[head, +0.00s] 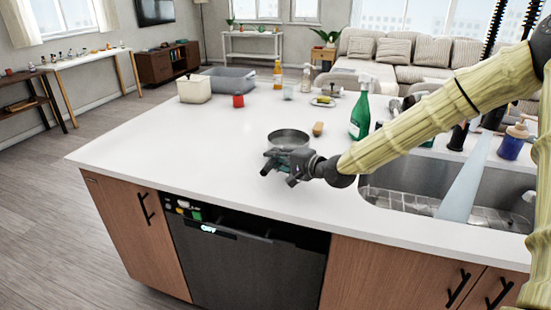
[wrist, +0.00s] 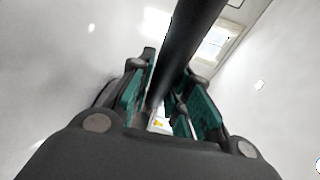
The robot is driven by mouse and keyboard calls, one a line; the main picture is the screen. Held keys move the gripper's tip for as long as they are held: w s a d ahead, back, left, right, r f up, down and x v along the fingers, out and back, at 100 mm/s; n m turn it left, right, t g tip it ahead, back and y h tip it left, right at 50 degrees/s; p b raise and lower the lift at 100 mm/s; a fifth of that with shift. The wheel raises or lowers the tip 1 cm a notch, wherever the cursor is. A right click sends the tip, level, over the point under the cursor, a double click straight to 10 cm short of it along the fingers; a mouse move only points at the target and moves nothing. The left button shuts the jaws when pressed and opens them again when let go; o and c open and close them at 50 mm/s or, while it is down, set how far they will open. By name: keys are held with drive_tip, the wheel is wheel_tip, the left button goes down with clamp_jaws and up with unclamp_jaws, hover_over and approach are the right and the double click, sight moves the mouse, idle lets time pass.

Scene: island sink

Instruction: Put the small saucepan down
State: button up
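The small saucepan (head: 289,137) is a round, shallow metal pan over the white island counter, left of the sink. It looks level; I cannot tell whether its base touches the counter. My gripper (head: 279,167) is at the near side of the pan and hides its lower front. In the wrist view, a dark bar that looks like the pan's handle (wrist: 184,45) runs between the green finger pads of my gripper (wrist: 168,108). The pads lie close on both sides of it and look shut on it. The pan's bowl does not show in the wrist view.
The white counter (head: 150,145) is clear to the left of the pan. A small brown item (head: 318,129) and a green spray bottle (head: 360,117) stand to the right. The sink (head: 405,185) is at right. A red cup (head: 238,100) and grey tub (head: 228,80) are behind.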

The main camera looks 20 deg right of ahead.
drive_tip(key=o, duration=0.3)
drive_tip(key=shift+o, duration=0.3)
drive_tip(key=shift+r, duration=0.15)
drive_tip(key=v, duration=1.2)
